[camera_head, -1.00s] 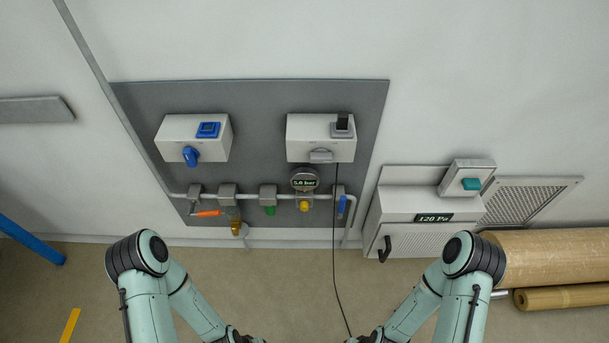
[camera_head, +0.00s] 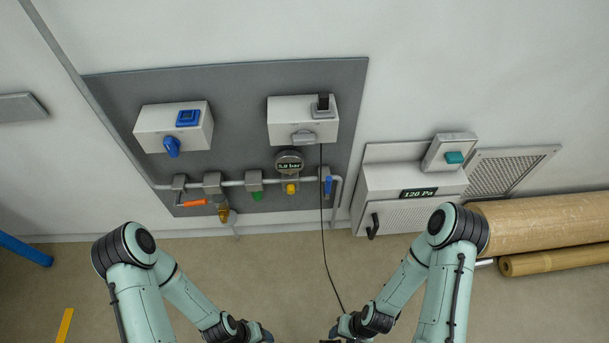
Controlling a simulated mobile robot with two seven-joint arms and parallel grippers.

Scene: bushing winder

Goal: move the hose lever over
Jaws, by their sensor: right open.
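A grey pipe (camera_head: 232,183) runs along the lower part of a grey wall panel (camera_head: 238,125). An orange lever (camera_head: 195,203) lies level, pointing right, below the pipe's left end. A blue lever (camera_head: 328,185) stands upright at the pipe's right end. I cannot tell from the picture which one is the hose lever. My right gripper (camera_head: 330,341) barely shows at the bottom edge, open, well below the pipe and apart from both levers. My left arm ends at the bottom edge, and its fingers are out of view.
A green knob (camera_head: 257,196), a yellow knob (camera_head: 291,188) and a gauge (camera_head: 289,162) sit along the pipe. A black cable (camera_head: 325,250) hangs in front of the panel. Floor between my arms is otherwise clear.

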